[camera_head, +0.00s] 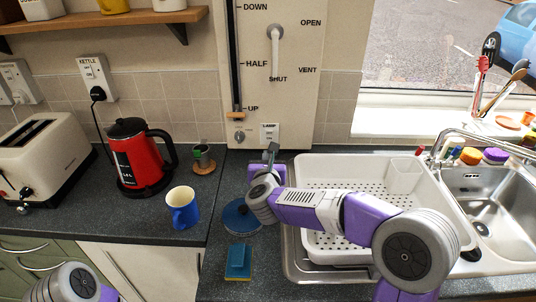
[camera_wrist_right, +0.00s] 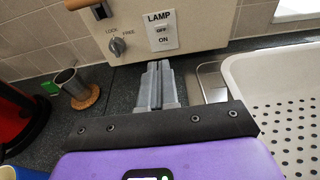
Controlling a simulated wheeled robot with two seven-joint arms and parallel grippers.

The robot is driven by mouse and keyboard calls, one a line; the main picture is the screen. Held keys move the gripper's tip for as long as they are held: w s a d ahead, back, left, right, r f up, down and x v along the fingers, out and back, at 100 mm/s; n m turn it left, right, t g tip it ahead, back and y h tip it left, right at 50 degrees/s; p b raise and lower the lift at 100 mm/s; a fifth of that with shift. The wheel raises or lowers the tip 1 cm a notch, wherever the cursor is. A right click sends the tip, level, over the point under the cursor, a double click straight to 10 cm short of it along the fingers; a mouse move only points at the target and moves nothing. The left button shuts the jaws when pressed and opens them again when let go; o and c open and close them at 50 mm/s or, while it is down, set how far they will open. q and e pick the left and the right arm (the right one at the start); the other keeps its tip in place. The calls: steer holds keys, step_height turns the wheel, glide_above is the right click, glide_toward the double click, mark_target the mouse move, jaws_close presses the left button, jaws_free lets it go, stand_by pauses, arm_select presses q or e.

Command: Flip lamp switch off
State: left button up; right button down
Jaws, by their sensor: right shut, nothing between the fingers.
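The lamp switch (camera_head: 270,134) is a small white plate labelled LAMP, low on the cream panel (camera_head: 297,110). The right wrist view shows it close up (camera_wrist_right: 162,34), with OFF above and ON below. I cannot tell which way its rocker sits. My right gripper (camera_head: 272,151) is shut and empty, just below and in front of the switch in the head view. In the right wrist view its grey fingers (camera_wrist_right: 157,77) point up toward the switch, and I see no clear contact. My left gripper is out of view; only part of the left arm shows at bottom left.
A lock/free knob (camera_wrist_right: 118,46) sits left of the switch, below a slider with a wooden handle (camera_head: 236,115). A white dish rack (camera_head: 310,172) stands on the right. A red kettle (camera_head: 150,160), blue mug (camera_head: 182,211) and blue sponge (camera_head: 238,261) are on the counter.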

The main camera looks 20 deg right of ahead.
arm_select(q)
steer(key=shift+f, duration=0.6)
arm_select(e)
steer(key=shift+f, duration=0.65)
glide_toward(268, 133)
steer(key=x, duration=0.5)
steer(key=shift+s+f, duration=0.15)
steer(key=shift+f, duration=0.2)
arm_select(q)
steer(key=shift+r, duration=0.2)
arm_select(e)
steer(key=shift+w+d+r, duration=0.1)
steer(key=shift+w+d, duration=0.15)
steer(key=shift+w, duration=0.6)
